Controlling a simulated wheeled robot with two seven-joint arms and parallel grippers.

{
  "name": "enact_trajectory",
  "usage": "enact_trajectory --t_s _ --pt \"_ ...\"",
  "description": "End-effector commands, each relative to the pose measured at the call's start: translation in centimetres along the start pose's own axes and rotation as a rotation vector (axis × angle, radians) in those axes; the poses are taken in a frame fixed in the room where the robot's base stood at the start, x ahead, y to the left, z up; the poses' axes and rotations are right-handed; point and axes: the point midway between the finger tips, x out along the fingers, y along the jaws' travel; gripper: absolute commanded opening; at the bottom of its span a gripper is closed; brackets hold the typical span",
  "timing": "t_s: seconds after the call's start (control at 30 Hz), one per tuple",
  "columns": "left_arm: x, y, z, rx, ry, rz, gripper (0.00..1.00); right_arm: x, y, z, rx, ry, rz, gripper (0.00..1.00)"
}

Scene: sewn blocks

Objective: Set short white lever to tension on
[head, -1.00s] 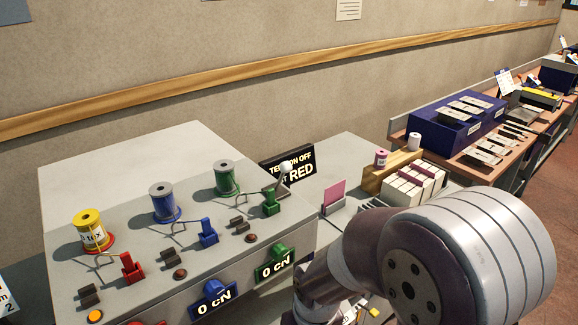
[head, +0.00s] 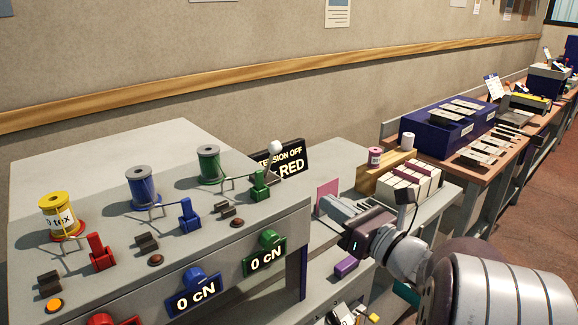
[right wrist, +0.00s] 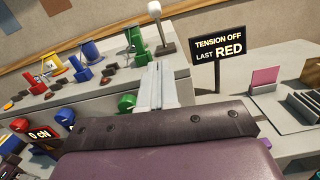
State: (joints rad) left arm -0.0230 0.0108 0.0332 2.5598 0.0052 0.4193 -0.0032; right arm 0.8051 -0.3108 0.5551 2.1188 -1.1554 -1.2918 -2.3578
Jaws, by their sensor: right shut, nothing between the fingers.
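The short lever has a white ball knob (head: 276,148) and stands at the right end of the grey console, behind the green clip. My right gripper (head: 326,204) is to the right of the console, apart from the lever. Its fingers (right wrist: 160,76) are shut and empty, pointing toward the lever's side in the wrist view. My left gripper is out of view.
The console (head: 105,155) carries yellow (head: 58,215), blue (head: 142,187) and green (head: 208,164) spools, coloured clips and knobs with "0 cN" displays. A pink card (head: 327,194) and a block tray (head: 410,180) stand close to my right gripper.

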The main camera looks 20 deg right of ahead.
Motion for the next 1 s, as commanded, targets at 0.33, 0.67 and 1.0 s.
enact_trajectory --t_s 0.33,0.67,1.0 --pt "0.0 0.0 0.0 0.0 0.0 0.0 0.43 0.0 0.2 0.2 -0.086 -0.011 0.007 0.0" --pt "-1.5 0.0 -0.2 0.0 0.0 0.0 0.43 3.4 0.3 0.6 -0.082 -0.009 0.011 0.0" --pt "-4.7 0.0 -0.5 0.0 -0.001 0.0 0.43 10.6 0.4 1.1 -0.083 -0.011 0.008 0.0"
